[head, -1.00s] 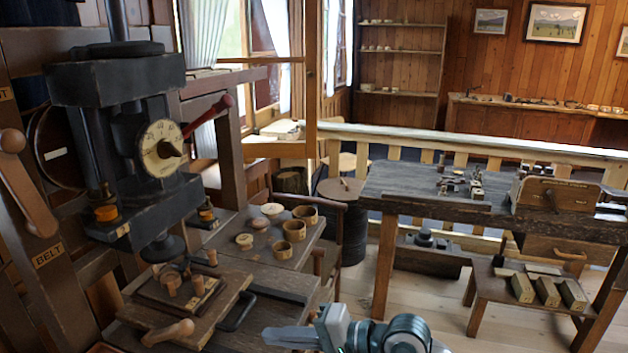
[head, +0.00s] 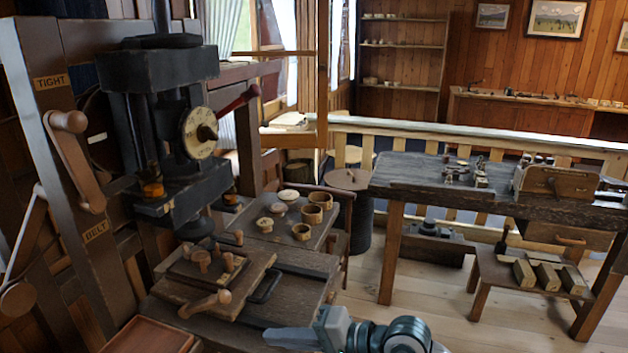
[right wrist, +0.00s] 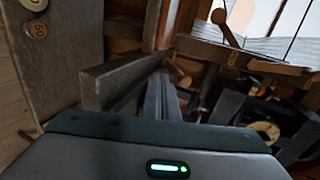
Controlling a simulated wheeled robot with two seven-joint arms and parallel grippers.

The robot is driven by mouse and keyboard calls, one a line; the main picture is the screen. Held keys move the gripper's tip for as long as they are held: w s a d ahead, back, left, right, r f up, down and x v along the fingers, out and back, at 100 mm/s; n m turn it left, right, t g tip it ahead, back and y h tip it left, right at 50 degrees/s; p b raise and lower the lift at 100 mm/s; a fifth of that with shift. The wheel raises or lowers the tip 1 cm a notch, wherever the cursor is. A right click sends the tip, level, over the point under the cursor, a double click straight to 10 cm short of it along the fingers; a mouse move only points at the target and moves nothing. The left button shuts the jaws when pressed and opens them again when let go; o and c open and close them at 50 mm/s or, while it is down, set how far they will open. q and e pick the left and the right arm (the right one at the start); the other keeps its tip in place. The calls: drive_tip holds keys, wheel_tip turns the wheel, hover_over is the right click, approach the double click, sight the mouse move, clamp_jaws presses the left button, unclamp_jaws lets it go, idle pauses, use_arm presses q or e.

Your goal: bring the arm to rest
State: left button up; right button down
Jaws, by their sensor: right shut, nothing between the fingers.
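My right gripper (head: 290,338) shows at the bottom middle of the head view, in front of the drilling machine's bench. Its grey fingers are shut and hold nothing. They also show in the right wrist view (right wrist: 160,98), pointing away from the camera with dark wooden framing beyond. My left gripper is not in view. Turned wooden pieces (head: 201,260) stand on the wooden plate under the black press (head: 165,120), apart from the gripper.
The machine bench (head: 305,262) lies just beyond the gripper, with wooden cups (head: 313,214) and discs on it. A wooden tray (head: 150,336) is at bottom left. A workbench (head: 430,195) and a low stool with blocks (head: 545,278) stand right. Floor (head: 425,300) between is clear.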

drive_tip(key=s+d+f+n+t+h, duration=0.1)
drive_tip(key=s+d+f+n+h, duration=0.15)
drive_tip(key=s+d+f, duration=0.5)
drive_tip(key=s+d+f+n+t+h, duration=0.1)
drive_tip(key=s+d+f+h, duration=0.35)
drive_tip(key=f, duration=0.55)
drive_tip(key=s+d+f+n+g+h, duration=0.1)
drive_tip(key=s+d+f+g+h, duration=0.2)
drive_tip(key=s+d, duration=0.6)
drive_tip(key=s+d+f+n+h, duration=0.1)
drive_tip(key=s+d+f+h, duration=0.3)
drive_tip(key=s+d, duration=0.45)
wheel_tip(320, 180, down, 30)
drive_tip(key=s+g, duration=0.1)
drive_tip(key=s, duration=0.1)
drive_tip(key=s+d+f+g, duration=0.1)
drive_tip(key=s+d+f, duration=0.1)
drive_tip(key=s+f, duration=1.4)
drive_tip(key=shift+s+d+f, duration=0.2)
drive_tip(key=shift+s+f, duration=0.05)
drive_tip(key=shift+s, duration=0.25)
